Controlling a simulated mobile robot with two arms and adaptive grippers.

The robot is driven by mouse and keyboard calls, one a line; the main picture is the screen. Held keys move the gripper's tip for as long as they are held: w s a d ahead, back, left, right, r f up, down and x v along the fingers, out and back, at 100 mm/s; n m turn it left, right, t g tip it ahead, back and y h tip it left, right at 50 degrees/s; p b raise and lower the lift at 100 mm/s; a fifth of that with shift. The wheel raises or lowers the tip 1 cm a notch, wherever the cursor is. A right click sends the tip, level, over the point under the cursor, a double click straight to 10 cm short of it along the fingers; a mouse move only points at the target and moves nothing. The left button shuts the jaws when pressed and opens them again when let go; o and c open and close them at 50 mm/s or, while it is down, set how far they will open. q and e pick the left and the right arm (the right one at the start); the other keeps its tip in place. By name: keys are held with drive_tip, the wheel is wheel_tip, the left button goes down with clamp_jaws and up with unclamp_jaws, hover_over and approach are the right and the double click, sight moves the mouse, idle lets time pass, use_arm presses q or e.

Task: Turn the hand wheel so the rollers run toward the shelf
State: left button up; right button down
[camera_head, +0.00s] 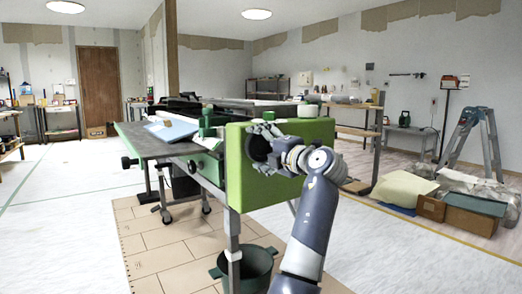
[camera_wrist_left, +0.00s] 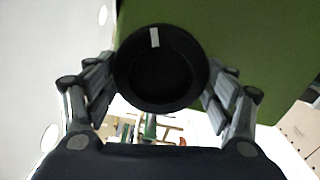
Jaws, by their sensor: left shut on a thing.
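The hand wheel is a round black knob on the face of a green machine housing (camera_head: 290,132). It fills the middle of the left wrist view (camera_wrist_left: 160,90), with a pale mark near its top rim. My left gripper (camera_head: 268,146) is shut on the wheel, one finger on each side in the wrist view. In the head view the gripper covers much of the wheel. The rollers cannot be made out behind the housing. A metal shelf (camera_head: 268,87) stands at the back wall; I cannot tell if it is the task's shelf. My right gripper is out of view.
A dark table (camera_head: 150,142) with a light blue sheet (camera_head: 172,128) extends left of the housing. A dark green bucket (camera_head: 257,262) stands on the floor below. A stepladder (camera_head: 478,135) and boxes (camera_head: 472,215) are at the right. The floor at the left is clear.

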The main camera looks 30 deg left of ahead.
use_arm(q)
drive_tip(key=shift+n, duration=0.7)
drive_tip(key=o, duration=1)
drive_tip(key=shift+w, duration=0.1)
drive_tip(key=shift+d+f, duration=0.1)
drive_tip(key=v, duration=1.1)
drive_tip(key=shift+s+d, duration=0.2)
drive_tip(key=shift+d, duration=0.1)
